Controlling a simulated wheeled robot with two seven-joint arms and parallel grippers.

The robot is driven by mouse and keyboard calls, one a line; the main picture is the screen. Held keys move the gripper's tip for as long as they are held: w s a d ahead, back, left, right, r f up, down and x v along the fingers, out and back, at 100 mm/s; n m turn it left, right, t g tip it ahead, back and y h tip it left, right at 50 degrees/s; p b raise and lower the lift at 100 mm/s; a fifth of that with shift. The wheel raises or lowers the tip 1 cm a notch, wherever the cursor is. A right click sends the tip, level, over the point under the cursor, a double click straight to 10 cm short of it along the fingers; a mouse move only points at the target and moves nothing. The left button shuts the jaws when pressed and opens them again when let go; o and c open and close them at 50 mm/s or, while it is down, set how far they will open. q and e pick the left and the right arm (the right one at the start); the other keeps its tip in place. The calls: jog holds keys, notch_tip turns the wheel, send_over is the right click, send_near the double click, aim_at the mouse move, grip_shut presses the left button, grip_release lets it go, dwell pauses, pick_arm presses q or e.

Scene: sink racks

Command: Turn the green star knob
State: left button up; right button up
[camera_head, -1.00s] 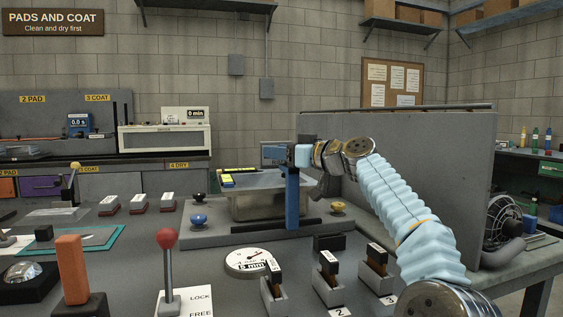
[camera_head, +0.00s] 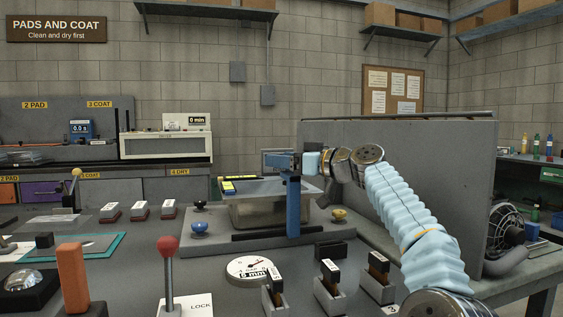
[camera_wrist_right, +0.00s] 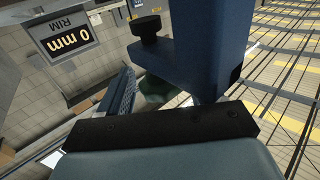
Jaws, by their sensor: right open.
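A dark green shape, possibly the green star knob (camera_wrist_right: 153,88), shows in the right wrist view between a blue bracket (camera_wrist_right: 187,55) and a black bar. It is partly covered, and its star form cannot be made out. In the head view I cannot make out the knob. The blue upright post (camera_head: 293,207) stands in front of a grey tank. My left gripper is not in view.
A black knob (camera_wrist_right: 146,27) sits on the blue bracket, near a "0 mm RIM" display (camera_wrist_right: 69,38). The tank (camera_head: 258,210) has blue and yellow knobs around it. A grey partition (camera_head: 430,185) stands behind my arm. A red-topped lever (camera_head: 168,246) and several labelled blocks stand in front.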

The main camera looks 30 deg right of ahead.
pick_arm(q)
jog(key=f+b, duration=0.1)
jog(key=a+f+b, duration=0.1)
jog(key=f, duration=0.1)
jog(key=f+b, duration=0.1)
jog(key=b, duration=0.1)
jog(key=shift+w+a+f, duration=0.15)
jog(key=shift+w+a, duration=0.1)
pick_arm(e)
jog(key=v, duration=1.2)
jog(key=shift+s, duration=0.4)
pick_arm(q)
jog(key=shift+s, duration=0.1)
pick_arm(e)
jog(key=shift+d, duration=0.15)
